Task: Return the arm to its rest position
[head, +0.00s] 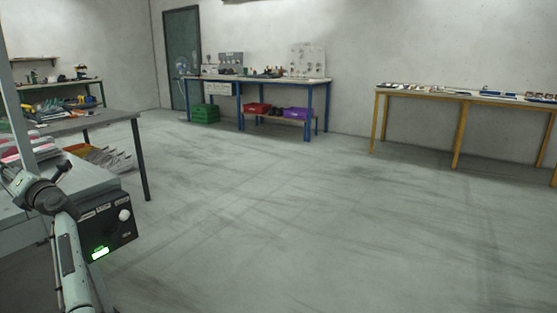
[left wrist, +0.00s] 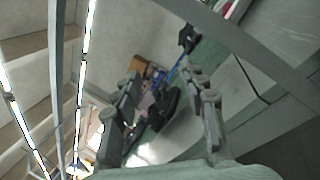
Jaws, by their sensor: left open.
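My left arm (head: 68,250) rises from the lower left corner in the head view and bends toward the left edge beside a grey machine table. Its gripper cannot be made out clearly there. In the left wrist view my left gripper (left wrist: 162,78) has its two fingers spread apart with nothing held between them. Beyond the fingers, dark objects (left wrist: 160,108) show on a green surface, apparently well behind the fingertips. My right arm and gripper show in neither view.
A control box (head: 108,220) with a green display is right beside my left arm. Metal frame bars (left wrist: 235,45) cross the wrist view. A grey table (head: 95,120), a blue-legged workbench (head: 270,80) and a yellow-legged table (head: 455,95) stand farther off. The middle floor is clear.

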